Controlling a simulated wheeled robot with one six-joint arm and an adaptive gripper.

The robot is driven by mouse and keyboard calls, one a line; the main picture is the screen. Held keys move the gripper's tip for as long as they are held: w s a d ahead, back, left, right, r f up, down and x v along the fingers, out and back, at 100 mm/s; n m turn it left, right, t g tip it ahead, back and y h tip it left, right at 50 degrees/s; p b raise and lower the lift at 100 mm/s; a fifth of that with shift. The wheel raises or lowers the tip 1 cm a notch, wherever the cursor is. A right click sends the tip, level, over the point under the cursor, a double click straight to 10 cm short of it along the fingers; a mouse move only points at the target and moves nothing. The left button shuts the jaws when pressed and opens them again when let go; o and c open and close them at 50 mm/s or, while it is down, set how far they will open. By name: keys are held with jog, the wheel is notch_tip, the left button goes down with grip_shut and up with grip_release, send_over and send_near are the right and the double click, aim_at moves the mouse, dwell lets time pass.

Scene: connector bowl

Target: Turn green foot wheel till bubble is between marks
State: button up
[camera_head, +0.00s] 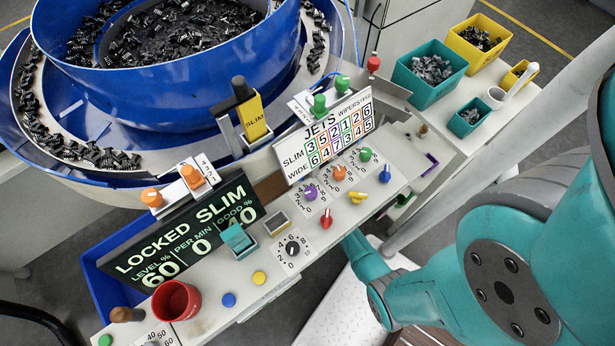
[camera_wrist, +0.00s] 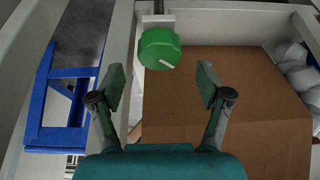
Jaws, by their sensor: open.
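A green wheel (camera_wrist: 159,49) with a white pointer line shows in the wrist view, on a pale upright post at the top middle. Its white line slants toward the lower right. My gripper (camera_wrist: 161,85) is open and empty. Its two fingertips stand apart below the wheel, one to each side, and do not touch it. In the head view my gripper is hidden below the panel's front edge, and I cannot make out this wheel there. I cannot make out a bubble or its marks in either view.
A brown cardboard box (camera_wrist: 225,95) lies under and right of my gripper. A blue frame (camera_wrist: 55,135) is at left. In the head view, the panel (camera_head: 318,245) carries several knobs, a red cup (camera_head: 176,300) and display boards. A blue feeder bowl (camera_head: 165,85) stands behind.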

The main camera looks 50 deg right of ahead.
jog(key=shift+x, duration=2.15)
jog(key=c, duration=1.2)
